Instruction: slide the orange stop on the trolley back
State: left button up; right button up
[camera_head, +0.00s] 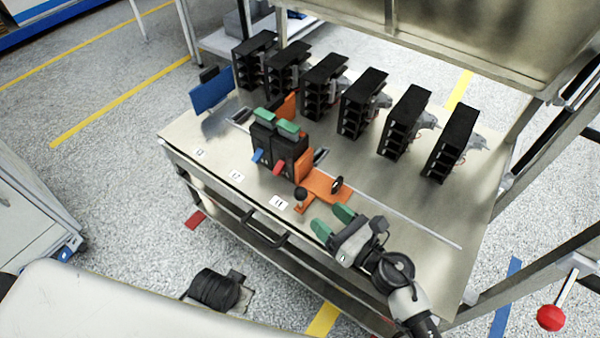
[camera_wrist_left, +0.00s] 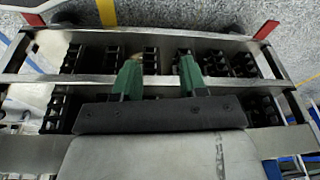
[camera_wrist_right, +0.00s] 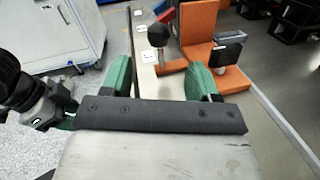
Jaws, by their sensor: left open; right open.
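The orange stop (camera_head: 322,184) sits on the trolley's metal top at the near end of two black breakers (camera_head: 278,142). It carries a black ball knob (camera_head: 300,193) and a black clamp lever (camera_head: 337,184). My right gripper (camera_head: 332,222) is open and empty, just to the near right of the stop, apart from the knob. In the right wrist view the stop (camera_wrist_right: 200,25) and its knob (camera_wrist_right: 157,36) lie ahead, the knob between the lines of the green fingers. My left gripper (camera_wrist_left: 157,75) is open and empty, with breakers on a trolley in view beyond it.
A row of several black breakers (camera_head: 362,103) stands along the trolley's back. A blue plate (camera_head: 211,92) stands at its left end. A thin rail (camera_head: 420,230) runs right from the stop across bare metal top. A frame post with a red knob (camera_head: 550,318) stands at right.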

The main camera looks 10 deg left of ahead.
aim_at(296, 190)
jog(key=x, duration=0.9)
jog(key=shift+s, duration=0.1)
pick_arm(q)
jog(key=shift+w+v, duration=0.25)
jog(key=shift+v, duration=0.7)
pick_arm(e)
jog(key=shift+x, duration=0.9)
pick_arm(q)
jog(key=shift+r, duration=0.1)
pick_arm(e)
jog(key=shift+r, duration=0.1)
grip_shut()
jog(key=shift+s+d, duration=0.1)
jog(key=shift+d, duration=0.05)
